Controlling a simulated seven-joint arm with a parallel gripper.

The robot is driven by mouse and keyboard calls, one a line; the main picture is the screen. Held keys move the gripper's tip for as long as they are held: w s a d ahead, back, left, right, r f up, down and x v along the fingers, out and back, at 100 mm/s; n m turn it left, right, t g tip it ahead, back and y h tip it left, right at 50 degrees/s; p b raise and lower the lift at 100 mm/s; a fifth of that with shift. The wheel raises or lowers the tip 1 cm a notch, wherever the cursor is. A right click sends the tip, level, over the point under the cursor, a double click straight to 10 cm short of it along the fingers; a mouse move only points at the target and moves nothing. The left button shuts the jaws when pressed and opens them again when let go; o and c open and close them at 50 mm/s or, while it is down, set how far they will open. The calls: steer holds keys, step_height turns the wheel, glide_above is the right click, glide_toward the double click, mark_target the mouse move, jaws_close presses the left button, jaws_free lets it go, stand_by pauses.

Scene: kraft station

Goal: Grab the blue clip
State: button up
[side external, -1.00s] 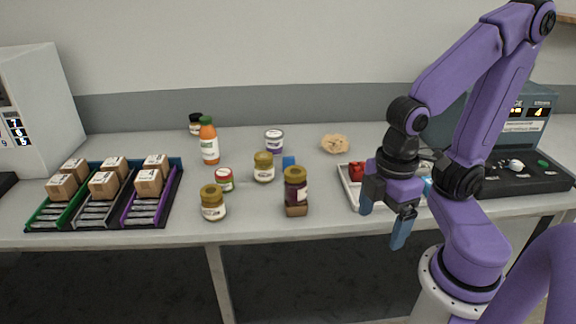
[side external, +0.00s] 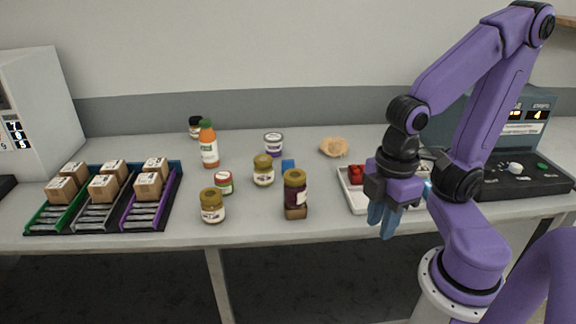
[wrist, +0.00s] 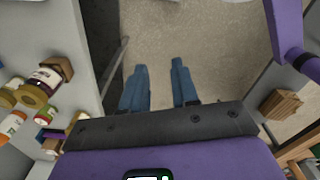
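A small blue object (side external: 288,164), which may be the blue clip, lies on the table between a gold-lidded jar and a dark jar; its shape is too small to make out. A light-blue item (side external: 428,188) shows partly behind my arm near the white tray; I cannot tell what it is. My gripper (side external: 381,224) hangs in the air at the table's front edge, in front of the tray. In the wrist view its blue fingers (wrist: 158,68) are apart with nothing between them, above the floor.
The white tray (side external: 352,201) holds red items. A dark jar (side external: 295,184) on a brown block and gold-lidded jars (side external: 263,170) (side external: 212,206) stand around the blue object. An orange bottle (side external: 208,147) stands behind. Bins with boxes (side external: 175,197) are at left.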

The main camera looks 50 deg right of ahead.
mark_target(283, 166)
step_height(283, 166, up, 4)
steer(key=r, duration=0.1)
steer(key=w+d+m+g+y, duration=0.1)
steer(key=w+d+m+y, duration=0.25)
steer(key=w+m, duration=0.8)
steer(key=w+d+m+g+y, duration=0.15)
steer(key=w+m+y, duration=0.25)
steer(key=w+m, duration=0.7)
steer(key=w+d+m+t, duration=0.35)
steer(key=d+m, duration=0.25)
steer(key=d, duration=0.3)
steer(key=w+d+m+t+y, duration=0.1)
steer(key=w+d+m+t, duration=0.1)
steer(key=d+m+t, duration=0.6)
steer(key=w+d+m+t, duration=0.1)
steer(key=w+d+m, duration=0.25)
steer(key=d, duration=0.75)
steer(key=f, duration=1)
steer(key=s+f, duration=0.1)
steer(key=f, duration=0.4)
steer(key=shift+w+a+f, duration=0.1)
steer(key=shift+f, duration=0.2)
steer(key=x, duration=1.7)
steer(key=shift+a, duration=0.35)
steer(key=shift+r, duration=0.1)
